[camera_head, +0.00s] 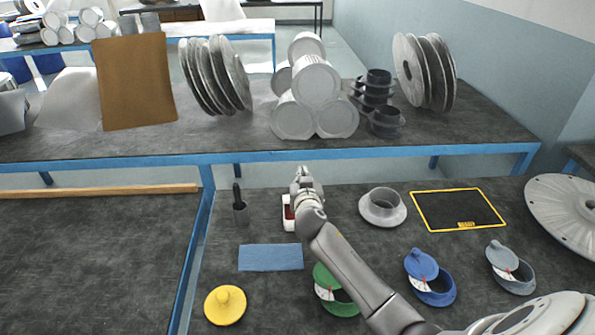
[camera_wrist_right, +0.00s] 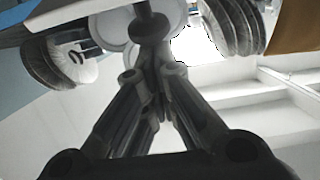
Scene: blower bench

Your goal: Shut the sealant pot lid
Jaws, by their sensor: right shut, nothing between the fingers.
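Several coloured pots stand on the front bench; I cannot tell which is the sealant pot. The blue pot (camera_head: 436,290) has its blue lid (camera_head: 421,264) tilted up, with a tag. The grey pot (camera_head: 515,278) also has a raised lid (camera_head: 501,255). The green pot (camera_head: 342,305) is partly hidden by my right arm, and its lid looks raised. The yellow pot (camera_head: 226,306) is topped by a knobbed lid that looks shut. My right gripper (camera_head: 304,172) is shut and empty, above the bench's far side, away from the pots; its fingers show in the wrist view (camera_wrist_right: 153,68). My left gripper is out of view.
A white-and-red item (camera_head: 289,214) sits partly behind my right gripper. Nearby are a dark brush holder (camera_head: 240,214), a blue cloth (camera_head: 270,257), a grey flanged ring (camera_head: 383,206) and a yellow-framed mat (camera_head: 440,209). The back bench holds reels (camera_head: 215,75) and stacked cans (camera_head: 315,80).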

